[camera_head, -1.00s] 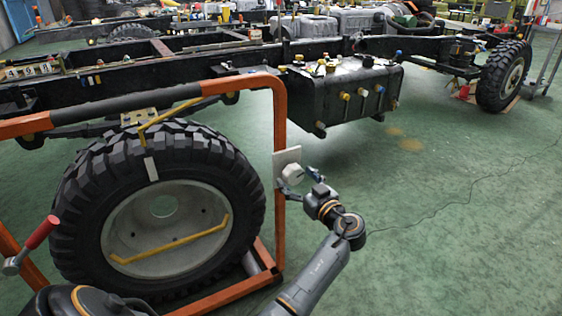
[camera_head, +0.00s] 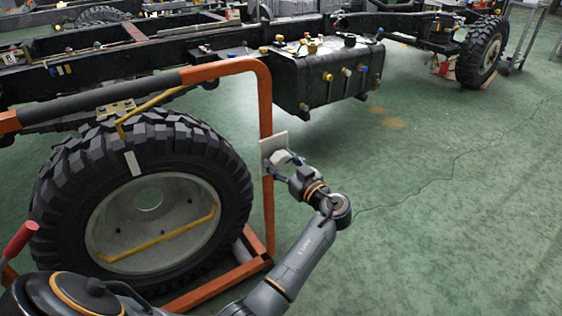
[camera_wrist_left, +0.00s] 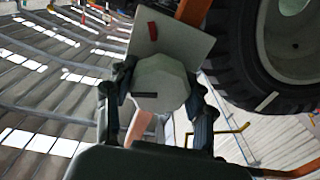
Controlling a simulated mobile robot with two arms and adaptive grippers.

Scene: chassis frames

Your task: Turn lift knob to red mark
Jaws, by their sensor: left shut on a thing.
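The pale, many-sided lift knob (camera_wrist_left: 168,78) sits on a light square plate (camera_wrist_left: 181,39) in the left wrist view. A short red mark (camera_wrist_left: 152,31) is on the plate, above and slightly left of the knob. A dark bar on the knob's lower left lies nearly level and does not point at the red mark. My left gripper (camera_wrist_left: 158,100) is shut on the knob, one finger on each side. In the head view the plate (camera_head: 270,143) is on the orange frame's upright, with my left gripper (camera_head: 282,161) at the knob, which is partly hidden. My right gripper is not in view.
The orange tubular frame (camera_head: 267,105) stands around a large tyre (camera_head: 65,190) left of the knob. A red-handled lever (camera_head: 20,240) is at the far left. A black chassis with a tank (camera_head: 318,85) stands behind.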

